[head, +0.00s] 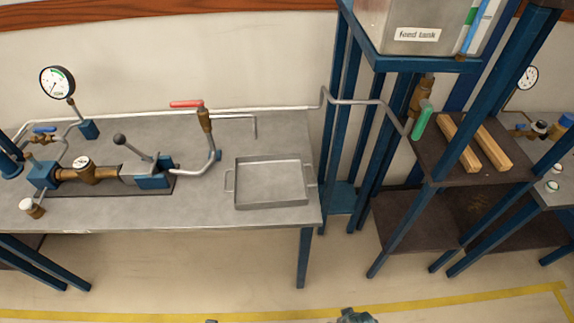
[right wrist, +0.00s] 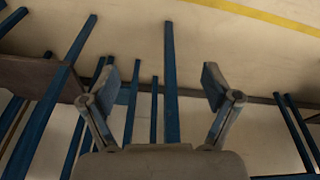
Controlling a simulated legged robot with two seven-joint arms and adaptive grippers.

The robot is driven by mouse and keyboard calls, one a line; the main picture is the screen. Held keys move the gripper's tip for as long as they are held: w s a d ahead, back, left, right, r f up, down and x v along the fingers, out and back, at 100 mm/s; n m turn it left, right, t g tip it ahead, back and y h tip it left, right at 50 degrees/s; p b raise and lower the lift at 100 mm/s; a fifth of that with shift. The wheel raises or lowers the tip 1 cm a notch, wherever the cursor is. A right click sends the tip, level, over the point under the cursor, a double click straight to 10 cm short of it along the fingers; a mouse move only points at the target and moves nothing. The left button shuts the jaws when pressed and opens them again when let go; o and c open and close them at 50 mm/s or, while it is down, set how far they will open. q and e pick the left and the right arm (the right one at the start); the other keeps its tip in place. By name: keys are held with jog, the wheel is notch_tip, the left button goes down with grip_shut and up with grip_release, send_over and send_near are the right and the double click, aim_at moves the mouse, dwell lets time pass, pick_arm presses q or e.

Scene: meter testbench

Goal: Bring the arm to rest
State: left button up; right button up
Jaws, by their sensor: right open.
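My right gripper (right wrist: 150,88) is in the right wrist view, with its two fingers spread apart and nothing between them. Behind it are blue frame legs and bare floor, with no object touching the fingers. My left gripper is not in either view.
A grey bench (head: 270,217) carries a meter rig (head: 100,172), a pressure gauge (head: 57,83) and an empty tray (head: 271,205). A blue rack at the right holds the feed tank (head: 395,46) and wooden bars (head: 458,142). Floor in front is clear.

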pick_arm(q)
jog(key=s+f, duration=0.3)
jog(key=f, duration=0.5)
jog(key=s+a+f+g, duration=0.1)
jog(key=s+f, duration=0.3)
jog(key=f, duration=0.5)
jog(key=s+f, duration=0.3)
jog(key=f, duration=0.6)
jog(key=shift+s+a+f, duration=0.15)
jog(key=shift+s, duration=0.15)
pick_arm(e)
jog(key=s+f, duration=0.3)
jog(key=f, duration=0.5)
jog(key=s+f+g, duration=0.1)
jog(key=s+f, duration=0.3)
jog(key=f, duration=0.5)
jog(key=s+d+f, duration=0.1)
jog(key=s+f, duration=0.2)
jog(key=f, duration=0.6)
jog(key=shift+s+f, duration=0.15)
jog(key=shift+s, duration=0.2)
jog(key=shift+d, duration=0.1)
